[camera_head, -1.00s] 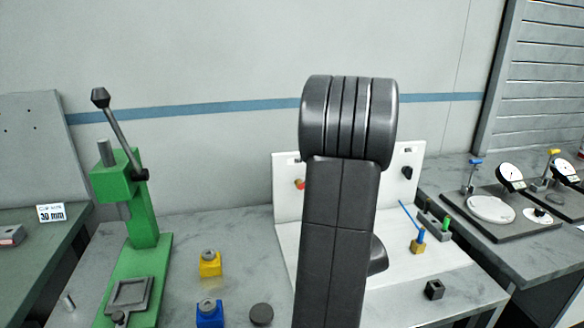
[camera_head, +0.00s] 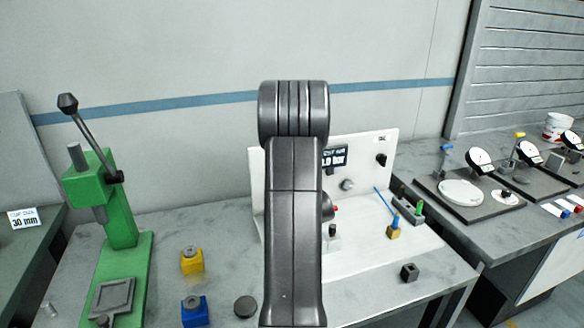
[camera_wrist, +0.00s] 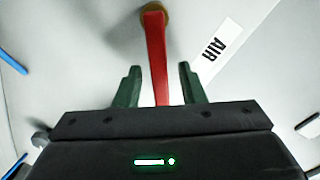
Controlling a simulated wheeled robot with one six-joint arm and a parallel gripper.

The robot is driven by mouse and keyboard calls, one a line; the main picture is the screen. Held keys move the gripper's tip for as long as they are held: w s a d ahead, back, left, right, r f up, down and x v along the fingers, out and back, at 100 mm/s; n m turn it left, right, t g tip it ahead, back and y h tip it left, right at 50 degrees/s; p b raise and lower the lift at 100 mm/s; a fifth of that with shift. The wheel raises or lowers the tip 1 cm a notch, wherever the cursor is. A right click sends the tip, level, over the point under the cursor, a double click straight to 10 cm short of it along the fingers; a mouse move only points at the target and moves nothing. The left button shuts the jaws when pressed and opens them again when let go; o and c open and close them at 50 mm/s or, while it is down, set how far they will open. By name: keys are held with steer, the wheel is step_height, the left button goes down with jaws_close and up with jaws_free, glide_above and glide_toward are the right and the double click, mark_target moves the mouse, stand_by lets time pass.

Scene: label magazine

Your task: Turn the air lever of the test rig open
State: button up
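The test rig is a white back panel (camera_head: 362,150) on a white base behind my arm. In the wrist view the red air lever (camera_wrist: 157,50) runs down from a brass-coloured pivot (camera_wrist: 153,11) at the top. A white label reading AIR (camera_wrist: 214,49) is to its right. My gripper (camera_wrist: 159,74) is open, with one dark green finger on each side of the lever and a visible gap on both sides. The lever's lower end is hidden behind the gripper body. In the head view my arm covers much of the rig. A small red part (camera_head: 334,209) shows beside it; I cannot tell if it is the lever.
A dark display (camera_head: 333,157) and a round gauge or knob (camera_head: 347,184) are on the panel. A green press (camera_head: 112,205) stands left, with a yellow block (camera_head: 192,260) and a blue block (camera_head: 195,311) nearby. Dial gauges (camera_head: 479,158) stand on the right bench.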

steer(key=shift+w, duration=0.2)
steer(key=shift+c, duration=0.3)
jaws_close()
